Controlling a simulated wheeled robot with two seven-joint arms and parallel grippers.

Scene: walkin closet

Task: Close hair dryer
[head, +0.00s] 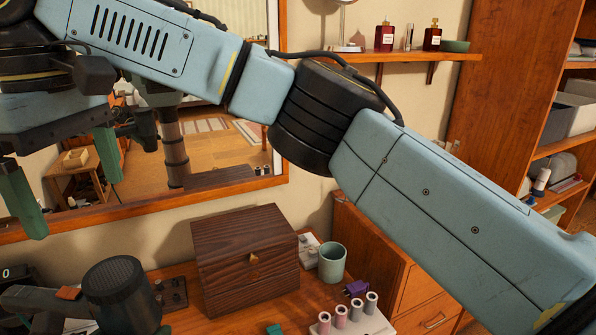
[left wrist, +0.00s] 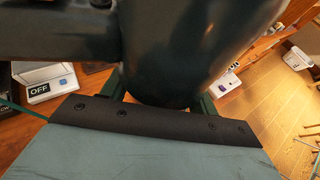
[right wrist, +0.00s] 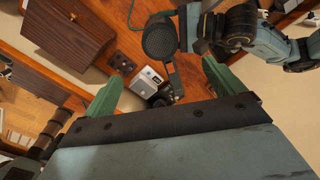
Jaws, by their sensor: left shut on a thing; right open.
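The hair dryer (head: 113,285) is a dark grey-green body with a round end, low at the left of the head view above the desk. It also shows at the top of the right wrist view (right wrist: 160,42). It fills the top of the left wrist view (left wrist: 175,45), where my left gripper (left wrist: 160,97) is shut on it, one green finger on each side. The left gripper is not clearly visible in the head view. My right gripper (head: 70,195) is open and empty in the air, in front of the mirror; its green fingers show in the right wrist view (right wrist: 163,82).
A dark wooden box (head: 243,270) stands on the desk, with a green cup (head: 332,262) and hair rollers (head: 340,318) to its right. A white device marked OFF (left wrist: 40,85) sits near the dryer. A black socket strip (head: 173,293) lies beside the box.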

